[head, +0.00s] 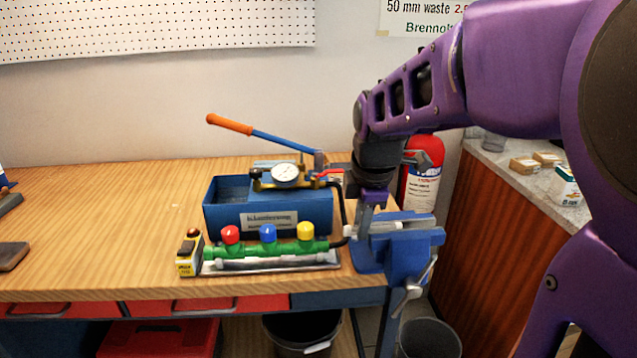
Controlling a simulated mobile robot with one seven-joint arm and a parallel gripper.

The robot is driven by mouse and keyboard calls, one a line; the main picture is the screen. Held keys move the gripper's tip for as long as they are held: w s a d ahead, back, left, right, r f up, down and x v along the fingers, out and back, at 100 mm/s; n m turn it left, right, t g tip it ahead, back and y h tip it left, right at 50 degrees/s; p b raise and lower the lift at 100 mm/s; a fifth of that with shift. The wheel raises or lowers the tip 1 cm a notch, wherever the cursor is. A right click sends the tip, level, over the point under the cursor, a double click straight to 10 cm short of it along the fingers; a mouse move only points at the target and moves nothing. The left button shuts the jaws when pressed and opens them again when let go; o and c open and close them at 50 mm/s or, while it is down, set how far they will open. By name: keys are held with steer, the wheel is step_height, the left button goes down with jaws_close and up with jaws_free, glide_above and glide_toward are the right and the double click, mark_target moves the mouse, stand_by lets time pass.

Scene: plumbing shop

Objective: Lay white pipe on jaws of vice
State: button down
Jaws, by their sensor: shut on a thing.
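The blue vice (408,246) is mounted at the right end of the wooden workbench, with its handle hanging at the front. A short white pipe (386,226) lies level at the top of the vice, across the jaw area. My gripper (366,226) points down at the left side of the vice and is shut on the white pipe near its left part. The fingertips are small and partly hidden, and I cannot tell whether the pipe touches the jaws.
A blue test pump (268,219) with a gauge and orange-handled lever stands left of the vice. Before it, a green manifold (268,247) with coloured caps sits over a tray (272,269). A red extinguisher (421,172) stands behind the vice. The bench's left part is mostly clear.

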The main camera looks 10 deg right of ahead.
steer(key=shift+f, duration=0.4)
steer(key=shift+a, duration=0.1)
steer(key=c, duration=0.7)
jaws_free()
